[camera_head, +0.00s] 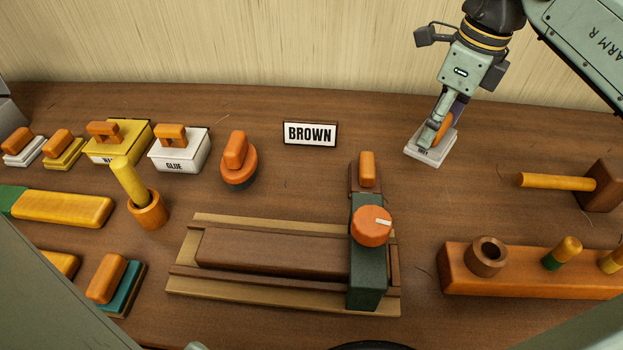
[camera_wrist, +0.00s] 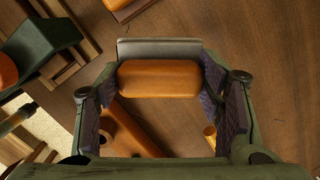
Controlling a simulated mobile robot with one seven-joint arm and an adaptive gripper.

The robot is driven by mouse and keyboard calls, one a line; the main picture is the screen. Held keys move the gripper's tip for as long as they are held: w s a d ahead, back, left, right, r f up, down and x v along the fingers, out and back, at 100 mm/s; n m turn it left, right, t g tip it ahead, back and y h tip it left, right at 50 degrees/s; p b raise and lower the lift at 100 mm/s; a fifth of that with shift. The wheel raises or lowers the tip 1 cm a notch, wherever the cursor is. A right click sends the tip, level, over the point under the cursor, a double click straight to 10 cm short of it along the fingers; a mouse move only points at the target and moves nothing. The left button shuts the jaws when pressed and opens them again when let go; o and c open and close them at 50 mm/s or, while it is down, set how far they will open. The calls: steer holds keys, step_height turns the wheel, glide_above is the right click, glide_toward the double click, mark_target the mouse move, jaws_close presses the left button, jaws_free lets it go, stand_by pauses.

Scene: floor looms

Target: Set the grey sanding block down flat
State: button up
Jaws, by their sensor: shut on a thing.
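The grey sanding block (camera_head: 429,155) is a pale slab with an orange handle and small lettering on its front. In the head view it is at the back right of the workbench. My gripper (camera_head: 440,130) is shut on its handle from above. In the wrist view the handle (camera_wrist: 158,79) lies between my two fingers, with the grey block (camera_wrist: 158,47) behind it. The block looks close to level and low over the bench (camera_head: 370,125). I cannot tell whether its underside touches the wood.
A BROWN sign (camera_head: 310,133) stands left of the block. A mallet (camera_head: 585,185) lies to the right. An orange peg rack (camera_head: 520,272) and a wooden slide with a green carriage (camera_head: 365,275) are in front. Bench around the block is mostly clear.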

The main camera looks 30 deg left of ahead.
steer(key=s+a+f+n, duration=0.1)
steer(key=s+a, duration=0.4)
steer(key=a, duration=0.5)
steer(key=s+a+f+n, duration=0.1)
steer(key=s+a, duration=0.3)
steer(key=a, duration=0.7)
steer(key=f, duration=0.4)
steer(key=f+p, duration=0.1)
steer(key=f, duration=0.3)
steer(key=shift+d+f, duration=0.2)
steer(key=shift+f, duration=0.4)
steer(key=shift+f, duration=0.25)
steer(key=o, duration=1.1)
steer(key=shift+r, duration=0.1)
steer(key=shift+r, duration=0.1)
step_height(320, 180, up, 12)
steer(key=d+b, duration=0.1)
steer(key=shift+d, duration=0.2)
